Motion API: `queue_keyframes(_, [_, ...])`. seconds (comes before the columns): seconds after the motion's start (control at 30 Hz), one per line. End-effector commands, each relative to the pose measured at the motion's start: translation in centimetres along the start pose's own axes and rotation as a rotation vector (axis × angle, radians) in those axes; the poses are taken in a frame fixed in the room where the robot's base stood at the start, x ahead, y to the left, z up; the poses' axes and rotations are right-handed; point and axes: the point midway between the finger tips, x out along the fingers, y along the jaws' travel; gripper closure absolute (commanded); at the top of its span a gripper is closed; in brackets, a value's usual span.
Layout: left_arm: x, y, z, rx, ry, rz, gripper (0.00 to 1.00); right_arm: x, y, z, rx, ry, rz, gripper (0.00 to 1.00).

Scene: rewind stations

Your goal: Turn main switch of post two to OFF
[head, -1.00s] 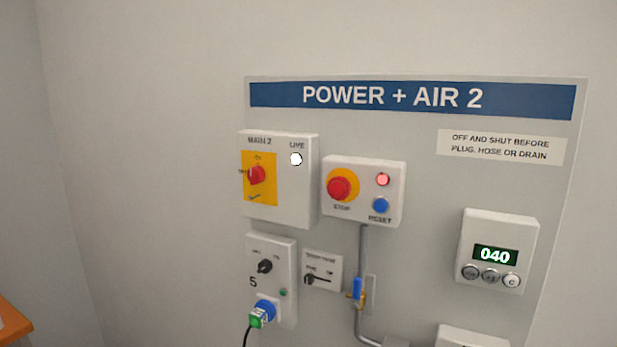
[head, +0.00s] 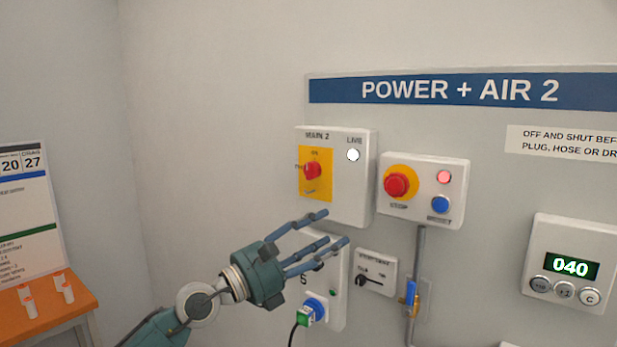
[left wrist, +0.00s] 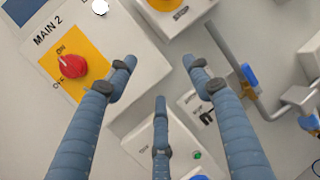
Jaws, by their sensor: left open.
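The red main switch (head: 312,170) sits on a yellow plate on the white MAIN 2 box (head: 348,195), under the POWER + AIR 2 sign. It also shows at the upper left of the left wrist view (left wrist: 63,70), with ON above it and OFF to its left; its pale mark appears to point toward ON. The round LIVE lamp (head: 353,155) looks white. My left gripper (head: 332,228) is open and empty, in front of the panel, below and slightly right of the switch, not touching it. My right gripper is not in view.
Right of the MAIN 2 box is a box with a red STOP button (head: 396,185) and blue RESET button (head: 440,204). Below are a socket box with a blue-green plug (head: 308,312) and a blue valve handle (head: 410,292). An orange table (head: 45,305) stands at left.

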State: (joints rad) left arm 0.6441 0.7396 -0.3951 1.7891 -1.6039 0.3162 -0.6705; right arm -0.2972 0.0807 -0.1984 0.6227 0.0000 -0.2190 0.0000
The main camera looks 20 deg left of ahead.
Motion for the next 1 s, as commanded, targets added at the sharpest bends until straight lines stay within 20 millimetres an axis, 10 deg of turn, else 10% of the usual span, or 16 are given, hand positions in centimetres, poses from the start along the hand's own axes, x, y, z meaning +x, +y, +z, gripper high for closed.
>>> queue_keyframes(0.1, [-0.5,2.2,4.6,0.589,0.146,-0.022,0.49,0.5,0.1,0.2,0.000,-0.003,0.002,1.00])
queue_keyframes(0.3, [-3.1,7.8,9.2,1.110,0.349,0.065,0.49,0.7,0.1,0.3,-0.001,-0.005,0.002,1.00])
queue_keyframes(0.47, [-3.3,9.5,10.4,1.209,0.402,0.096,0.49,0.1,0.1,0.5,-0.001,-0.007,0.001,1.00])
queue_keyframes(1.0, [5.1,12.0,8.4,1.204,0.399,0.096,0.49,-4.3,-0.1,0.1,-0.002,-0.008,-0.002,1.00])
